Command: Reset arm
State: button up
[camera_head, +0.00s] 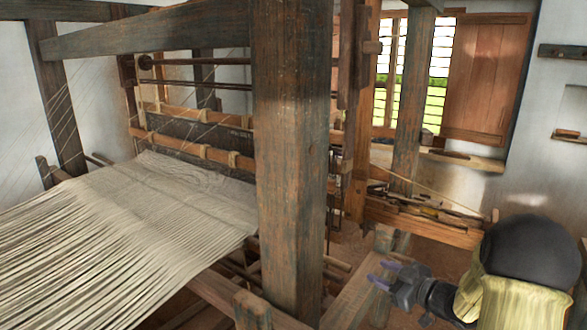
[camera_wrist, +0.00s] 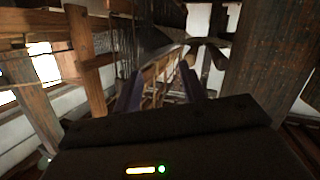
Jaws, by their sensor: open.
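My gripper (camera_head: 384,275) is at the lower right of the head view, to the right of the thick front post. Its two purple-grey fingers are apart, and nothing shows between them. In the wrist view my gripper (camera_wrist: 158,92) has its fingers spread, pointing into the loom's frame. My arm comes in from the right edge of the head view. The pit handloom (camera_head: 292,170) fills the left and middle, with pale warp threads (camera_head: 110,230) stretched across it. I cannot tell whether the fingers touch any part of the loom.
The thick wooden post (camera_head: 292,170) stands left of my gripper. A wooden beam ledge with small tools (camera_head: 425,212) lies beyond it. A lower beam (camera_head: 352,295) runs close beside the gripper. A shuttered window (camera_head: 488,75) is at the back right. Wall shelves (camera_head: 565,52) are at far right.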

jog(key=s+a+m+g+h+p, duration=0.2)
jog(key=s+a+m+g+h, duration=0.2)
jog(key=s, duration=0.8)
jog(key=s+a+f+m+g+h+p, duration=0.1)
jog(key=s+a+m+g+h, duration=0.3)
jog(key=s, duration=0.8)
jog(key=shift+s+a+m+g+h+p, duration=0.2)
jog(key=shift+a+m+g+h+p, duration=0.3)
jog(key=shift+m+g, duration=0.5)
jog(key=shift+d, duration=0.15)
jog(key=shift+c, duration=0.5)
